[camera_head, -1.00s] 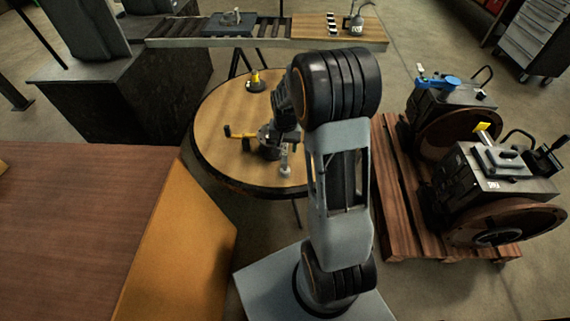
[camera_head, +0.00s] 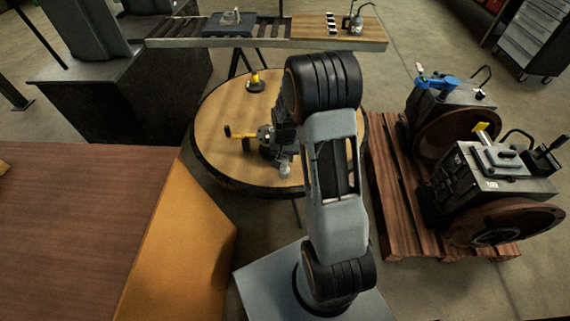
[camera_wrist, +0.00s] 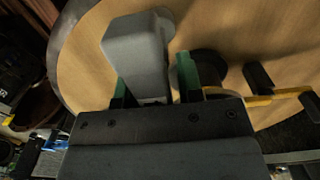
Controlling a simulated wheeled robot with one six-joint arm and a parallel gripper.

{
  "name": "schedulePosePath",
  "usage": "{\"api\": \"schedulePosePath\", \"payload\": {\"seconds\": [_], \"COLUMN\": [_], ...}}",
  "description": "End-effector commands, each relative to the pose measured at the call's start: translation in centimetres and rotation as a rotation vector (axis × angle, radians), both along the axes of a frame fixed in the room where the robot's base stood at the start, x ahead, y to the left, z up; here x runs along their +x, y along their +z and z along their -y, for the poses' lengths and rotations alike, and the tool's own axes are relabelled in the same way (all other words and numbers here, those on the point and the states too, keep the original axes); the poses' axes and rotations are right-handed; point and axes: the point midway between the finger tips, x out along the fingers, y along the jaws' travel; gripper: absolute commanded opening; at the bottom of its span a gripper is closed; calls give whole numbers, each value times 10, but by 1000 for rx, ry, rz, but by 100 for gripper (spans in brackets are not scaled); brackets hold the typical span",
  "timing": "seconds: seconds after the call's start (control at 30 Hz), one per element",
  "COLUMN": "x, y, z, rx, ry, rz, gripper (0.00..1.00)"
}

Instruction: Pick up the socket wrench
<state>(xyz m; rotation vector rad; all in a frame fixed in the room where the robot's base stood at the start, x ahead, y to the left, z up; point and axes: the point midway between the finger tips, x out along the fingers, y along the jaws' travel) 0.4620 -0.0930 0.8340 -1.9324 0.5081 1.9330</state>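A pale grey tool with a blocky head, probably the socket wrench (camera_wrist: 137,48), is between my gripper's (camera_wrist: 155,86) two green-tipped fingers in the wrist view. The fingers are apart, with a visible gap between the tool and the right finger. Its lower end is hidden by my gripper body. In the head view a small pale grey piece (camera_head: 285,170), likely the same tool, shows at the near side of the round table (camera_head: 215,105). My gripper (camera_head: 283,145) is low over the table there, partly hidden by my arm.
A yellow-and-black piece (camera_head: 240,134) lies close left of my gripper; its yellow bar (camera_wrist: 272,95) is right of the fingers in the wrist view. A small yellow-topped item (camera_head: 255,83) stands farther back. A pallet (camera_head: 395,205) with machine units is right; the brown bench (camera_head: 80,220) is left.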

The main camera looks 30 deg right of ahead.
Motion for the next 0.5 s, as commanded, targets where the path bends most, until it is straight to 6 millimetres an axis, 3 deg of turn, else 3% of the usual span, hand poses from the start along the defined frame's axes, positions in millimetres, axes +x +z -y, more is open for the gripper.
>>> {"api": "schedulePosePath", "payload": {"seconds": [0.33,0.5], "x": [0,0], "y": [0,0], "z": [0,0], "rx": [0,0], "ry": [0,0], "rz": [0,0], "gripper": [0,0]}}
